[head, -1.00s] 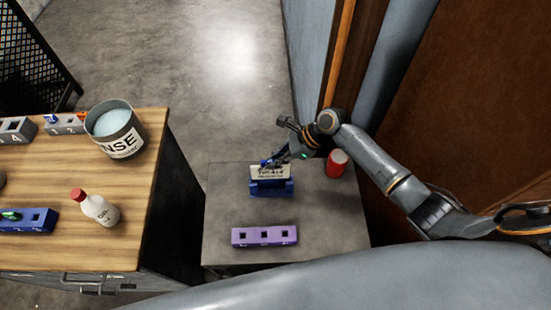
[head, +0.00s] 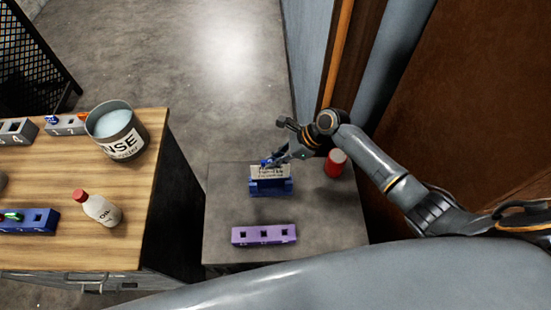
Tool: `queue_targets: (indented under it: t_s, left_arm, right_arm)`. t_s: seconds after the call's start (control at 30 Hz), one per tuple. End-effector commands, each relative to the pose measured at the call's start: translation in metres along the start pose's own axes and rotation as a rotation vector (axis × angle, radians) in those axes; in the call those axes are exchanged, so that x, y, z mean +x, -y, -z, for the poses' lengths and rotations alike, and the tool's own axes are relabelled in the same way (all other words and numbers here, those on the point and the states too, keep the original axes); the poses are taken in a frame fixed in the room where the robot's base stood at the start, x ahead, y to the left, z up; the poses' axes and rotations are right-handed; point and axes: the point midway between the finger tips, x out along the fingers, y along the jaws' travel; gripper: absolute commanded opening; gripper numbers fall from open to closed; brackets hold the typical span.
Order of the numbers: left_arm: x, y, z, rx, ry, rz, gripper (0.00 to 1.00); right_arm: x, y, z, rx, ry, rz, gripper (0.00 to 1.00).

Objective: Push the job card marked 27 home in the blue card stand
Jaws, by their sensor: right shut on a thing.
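The blue card stand (head: 271,187) stands on the grey table, near its back half. A pale job card (head: 268,173) with dark print is upright in the stand; its number is too small to read. My right gripper (head: 272,161) is at the card's top edge and shut on it, coming from the right. The card's lower part is hidden by the stand's front. My left gripper is not in view.
A red can (head: 335,163) stands right of the stand, close to my right arm. A purple block with square holes (head: 264,235) lies in front. A wooden bench (head: 75,235) at left bears a rinse bucket (head: 117,132) and an oil bottle (head: 97,207).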

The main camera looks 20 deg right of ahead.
Motion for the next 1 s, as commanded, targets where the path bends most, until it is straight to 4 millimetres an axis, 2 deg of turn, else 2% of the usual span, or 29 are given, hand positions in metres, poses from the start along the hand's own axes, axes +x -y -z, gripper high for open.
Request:
queue_targets:
  t_s: [1.0]
  left_arm:
    - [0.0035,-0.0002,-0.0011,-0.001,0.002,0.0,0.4]
  right_arm:
    - [0.0096,0.0,0.0076,0.0,0.001,0.0,0.0]
